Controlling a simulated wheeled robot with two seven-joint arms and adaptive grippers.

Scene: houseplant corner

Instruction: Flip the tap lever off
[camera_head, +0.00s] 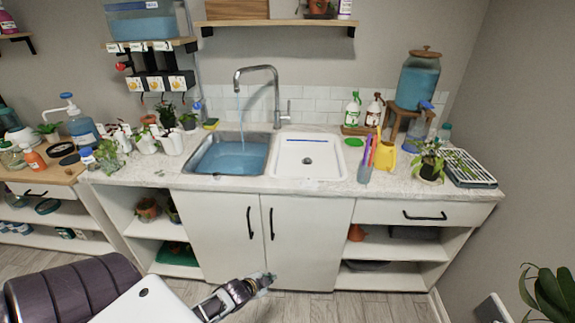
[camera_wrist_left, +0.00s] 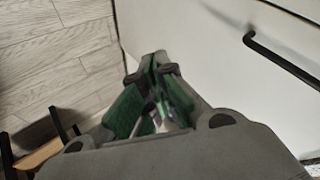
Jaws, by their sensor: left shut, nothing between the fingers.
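The tap (camera_head: 262,88) is a tall chrome spout at the back of the sink, and a thin stream of water runs from it into the left basin (camera_head: 229,153). Its lever (camera_head: 289,106) stands upright on the right side of the tap body. My left gripper (camera_head: 268,281) is low in front of the white cabinet doors, below the counter and well apart from the tap. It is shut and empty; its fingers also show in the left wrist view (camera_wrist_left: 155,88). My right gripper is not in view.
The right basin (camera_head: 307,154) is white and empty. Soap bottles (camera_head: 374,109) and a wooden stand with a water jar (camera_head: 418,78) are right of the tap. Plants and white pots crowd the counter's left. The counter's front edge (camera_head: 265,187) lies above my gripper.

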